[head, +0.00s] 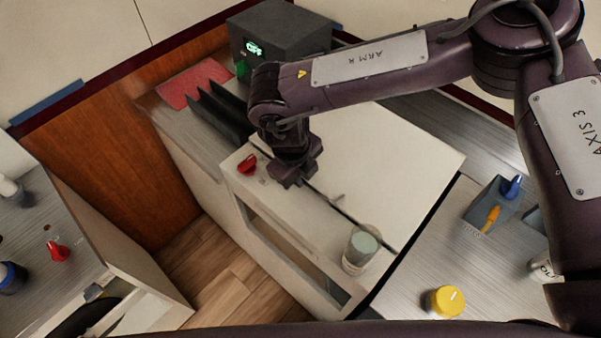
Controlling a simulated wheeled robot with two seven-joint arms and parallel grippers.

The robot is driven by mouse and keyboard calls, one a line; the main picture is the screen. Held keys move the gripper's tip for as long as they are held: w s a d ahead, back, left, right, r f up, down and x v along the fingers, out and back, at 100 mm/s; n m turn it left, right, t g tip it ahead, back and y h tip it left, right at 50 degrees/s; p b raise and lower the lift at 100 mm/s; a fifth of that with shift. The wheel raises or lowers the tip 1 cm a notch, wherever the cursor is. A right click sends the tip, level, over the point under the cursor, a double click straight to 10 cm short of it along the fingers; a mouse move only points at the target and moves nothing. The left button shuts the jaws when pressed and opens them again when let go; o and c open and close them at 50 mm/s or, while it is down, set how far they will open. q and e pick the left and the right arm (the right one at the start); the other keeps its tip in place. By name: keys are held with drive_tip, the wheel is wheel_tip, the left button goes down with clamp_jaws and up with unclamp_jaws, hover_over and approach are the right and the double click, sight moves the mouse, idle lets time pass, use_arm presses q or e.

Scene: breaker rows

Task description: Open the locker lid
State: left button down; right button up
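The white locker (290,215) stands in the middle of the head view. Its pale lid (400,160) appears to lie flat, with a dark seam along its near-left edge. A small light piece, perhaps a handle (336,199), sits near that seam. My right arm reaches in from the upper right. My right gripper (292,178) points down over the locker's top near the seam's upper end. Its fingers are small and dark, so their gap and any contact cannot be made out. My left gripper is not in view.
A red knob (248,165) and a glass (361,248) sit on the locker's front strip. Black upright dividers (218,112) and a grey box with a green display (275,45) stand behind. A yellow knob (446,301) and blue switch (512,187) are at right.

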drive_tip(key=shift+r, duration=0.1)
clamp_jaws()
drive_tip(key=shift+r, duration=0.15)
drive_tip(key=w+d+r+g+y+p, duration=0.1)
drive_tip(key=w+d+r+p, duration=0.1)
drive_tip(key=r, duration=0.4)
drive_tip(key=w+d+r+g+y+p, duration=0.1)
drive_tip(key=w+d+r+p, duration=0.1)
drive_tip(key=r+p, duration=0.2)
drive_tip(key=w+d+r+y+p, duration=0.1)
drive_tip(key=w+d+r+p, duration=0.2)
drive_tip(key=r, duration=0.6)
drive_tip(key=shift+r+g+p, duration=0.35)
drive_tip(key=shift+g+p, duration=0.05)
drive_tip(key=shift+p, duration=0.05)
